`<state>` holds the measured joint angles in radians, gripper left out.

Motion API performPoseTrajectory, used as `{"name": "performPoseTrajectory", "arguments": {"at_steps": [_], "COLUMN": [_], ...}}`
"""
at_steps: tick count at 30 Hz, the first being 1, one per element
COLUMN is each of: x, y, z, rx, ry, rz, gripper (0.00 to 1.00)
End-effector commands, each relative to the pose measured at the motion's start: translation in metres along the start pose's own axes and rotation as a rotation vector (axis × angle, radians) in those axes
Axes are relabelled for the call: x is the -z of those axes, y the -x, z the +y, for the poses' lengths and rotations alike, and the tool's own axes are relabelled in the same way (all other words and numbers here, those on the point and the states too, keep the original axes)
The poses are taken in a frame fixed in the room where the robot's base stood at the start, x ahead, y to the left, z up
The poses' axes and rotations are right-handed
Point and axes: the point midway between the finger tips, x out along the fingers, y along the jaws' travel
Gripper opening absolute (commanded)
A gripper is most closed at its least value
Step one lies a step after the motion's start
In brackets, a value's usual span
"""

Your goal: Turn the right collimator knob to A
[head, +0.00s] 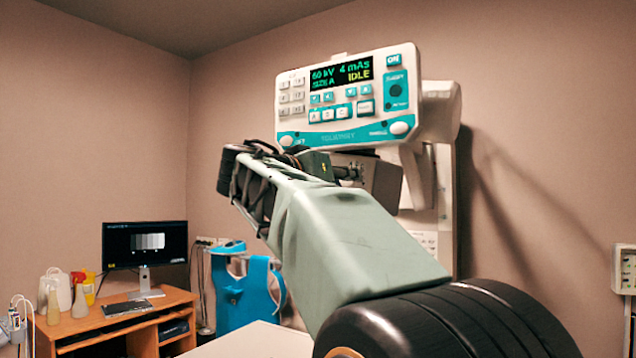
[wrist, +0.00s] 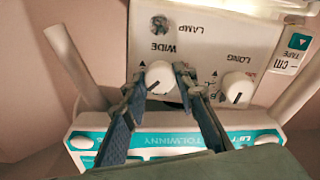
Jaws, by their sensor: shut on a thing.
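In the wrist view, the collimator's underside panel (wrist: 205,45) carries two white round knobs. The knob (wrist: 158,76) by the WIDE label is between my gripper's (wrist: 160,78) two dark fingers, which are shut on its sides. A short dark pointer line on this knob points down and a little left. The other knob (wrist: 237,87), by the LONG label, stands free to the right with its own dark line pointing down. Fingers hide the letters around the held knob. In the head view, the collimator box (head: 385,182) is partly behind my arm, and the knobs are hidden.
The control console (head: 300,120) is above my arm, its screen reading 60 kV, 4 mAs, SIZE A, IDLE. It is close behind the fingers in the wrist view. A desk (head: 90,325) with a monitor (head: 145,245) and a blue apron (head: 240,295) are at left.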

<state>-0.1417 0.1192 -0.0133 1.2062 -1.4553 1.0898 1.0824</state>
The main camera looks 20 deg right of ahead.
Motion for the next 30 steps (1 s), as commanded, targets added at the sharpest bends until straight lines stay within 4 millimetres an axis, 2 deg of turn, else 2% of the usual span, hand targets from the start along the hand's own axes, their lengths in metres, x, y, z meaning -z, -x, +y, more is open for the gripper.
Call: {"name": "performPoseTrajectory", "arguments": {"at_steps": [21, 30], "x": [-0.0009, -0.0013], "y": [0.0001, 0.0000], "z": [0.0000, 0.0002], "rx": [0.005, 0.006], "ry": [0.675, 0.890], "rz": [0.028, 0.036], "gripper": [0.02, 0.02]}}
